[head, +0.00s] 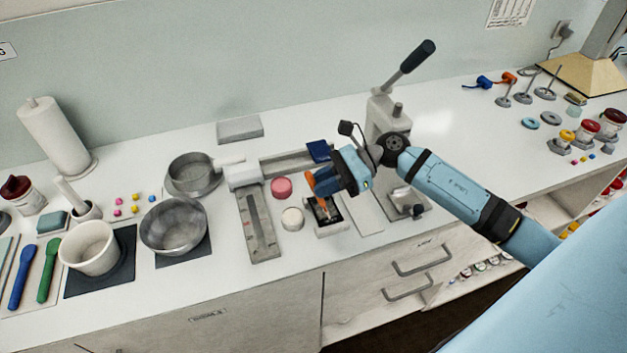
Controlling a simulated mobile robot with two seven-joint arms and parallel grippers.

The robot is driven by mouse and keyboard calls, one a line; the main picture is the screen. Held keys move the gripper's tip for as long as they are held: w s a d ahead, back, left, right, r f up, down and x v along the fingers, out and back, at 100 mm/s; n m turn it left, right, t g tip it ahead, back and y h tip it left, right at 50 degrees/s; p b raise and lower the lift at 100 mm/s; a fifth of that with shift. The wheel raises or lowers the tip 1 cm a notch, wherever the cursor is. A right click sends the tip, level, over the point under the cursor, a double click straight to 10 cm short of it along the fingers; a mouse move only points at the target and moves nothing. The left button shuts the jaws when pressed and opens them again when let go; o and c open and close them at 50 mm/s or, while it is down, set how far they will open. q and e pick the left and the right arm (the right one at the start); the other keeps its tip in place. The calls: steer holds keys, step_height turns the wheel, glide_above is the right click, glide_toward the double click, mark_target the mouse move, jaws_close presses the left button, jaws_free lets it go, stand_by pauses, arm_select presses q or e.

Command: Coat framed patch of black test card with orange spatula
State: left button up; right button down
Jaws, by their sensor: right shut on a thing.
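The black test card (337,215) lies on a pale holder (328,233) at the front middle of the counter. Its framed patch is too small and too covered to make out. My right gripper (315,185) is over the card, shut on the orange spatula (309,180). The spatula points down and its lower end is at the card; I cannot tell whether it touches. My right arm reaches in from the right and its wrist hides part of the area behind the card. My left gripper is not in view.
A white-lidded jar (292,219) and a pink-lidded jar (281,188) stand left of the card. A grey slotted block (263,246) lies beyond them. A lever press (381,112) stands close behind my wrist. A pale plate (364,216) lies right of the card.

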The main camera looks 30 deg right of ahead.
steer(key=w+b, duration=0.2)
steer(key=w+d+b, duration=0.1)
steer(key=w+b, duration=0.2)
steer(key=shift+w+d, duration=0.15)
steer(key=shift+w, duration=0.2)
stand_by(0.3)
steer(key=shift+s, duration=0.1)
steer(key=shift+s+a+b, duration=0.2)
steer(key=shift+s+b, duration=0.1)
steer(key=shift+s, duration=0.65)
steer(key=shift+s+a+b, duration=0.25)
steer(key=shift+s+b, duration=0.05)
steer(key=shift+s, duration=0.6)
steer(key=shift+s+a+b, duration=0.2)
steer(key=shift+s+b, duration=0.1)
steer(key=shift+s, duration=0.65)
steer(key=shift+w+d+f+b, duration=0.1)
steer(key=shift+w+d+b, duration=0.1)
steer(key=shift+w+b, duration=0.7)
steer(key=shift+w+d+f+b, duration=0.1)
steer(key=shift+w+d+b, duration=0.15)
steer(key=shift+w+b, duration=0.65)
steer(key=shift+w+d+b, duration=0.2)
steer(key=shift+w+b, duration=0.45)
steer(key=shift+w, duration=0.45)
